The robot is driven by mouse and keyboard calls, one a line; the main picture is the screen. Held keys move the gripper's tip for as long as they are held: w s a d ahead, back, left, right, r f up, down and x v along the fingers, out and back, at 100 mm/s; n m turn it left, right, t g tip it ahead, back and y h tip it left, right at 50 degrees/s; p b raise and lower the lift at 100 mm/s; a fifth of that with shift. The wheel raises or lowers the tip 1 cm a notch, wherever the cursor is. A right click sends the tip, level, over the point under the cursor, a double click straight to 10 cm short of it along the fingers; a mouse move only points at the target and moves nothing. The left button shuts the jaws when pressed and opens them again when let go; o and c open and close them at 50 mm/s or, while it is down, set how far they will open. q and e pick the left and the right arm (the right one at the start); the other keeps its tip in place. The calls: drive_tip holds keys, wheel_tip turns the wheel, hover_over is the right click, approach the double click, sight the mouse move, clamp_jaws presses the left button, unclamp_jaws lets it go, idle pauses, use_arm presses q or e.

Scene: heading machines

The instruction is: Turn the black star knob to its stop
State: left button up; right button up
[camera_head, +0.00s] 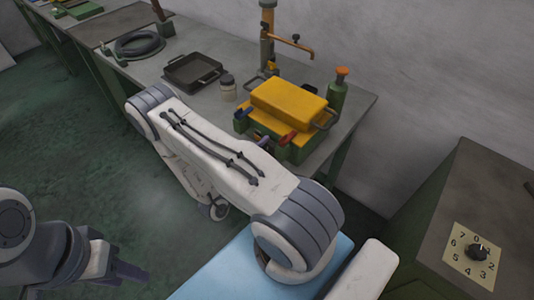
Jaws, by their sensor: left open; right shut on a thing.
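My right arm crosses the middle of the view. Of my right gripper, only a small purple piece (262,141) seems to show past the forearm, beside the green fixture (301,152). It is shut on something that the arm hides. No black star knob shows clearly on the fixture; the forearm covers its near left part. The fixture has a blue handle (243,113), a red handle (287,138) and a yellow block (288,105) on top. My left gripper (128,273) is open and empty at the lower left, over the floor, well away from the bench.
A black knob on a numbered plate (462,269) sits on a cabinet (478,185) at the right. The bench (192,43) holds a black tray (193,70), a jar (228,88), a green bottle (337,96) and a copper-coloured pipe (267,38). Floor at left is free.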

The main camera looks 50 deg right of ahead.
drive_tip(key=o, duration=1.1)
drive_tip(key=shift+s+a+b, duration=0.2)
drive_tip(key=shift+a+b, duration=0.25)
drive_tip(key=shift+a, duration=1.3)
drive_tip(key=shift+s+a+b, duration=0.15)
drive_tip(key=shift+a+b, duration=0.25)
drive_tip(key=shift+a, duration=1.3)
drive_tip(key=shift+s+a+b, duration=0.2)
drive_tip(key=shift+a+b, duration=0.25)
drive_tip(key=shift+a, duration=1.3)
drive_tip(key=shift+w+f, duration=0.1)
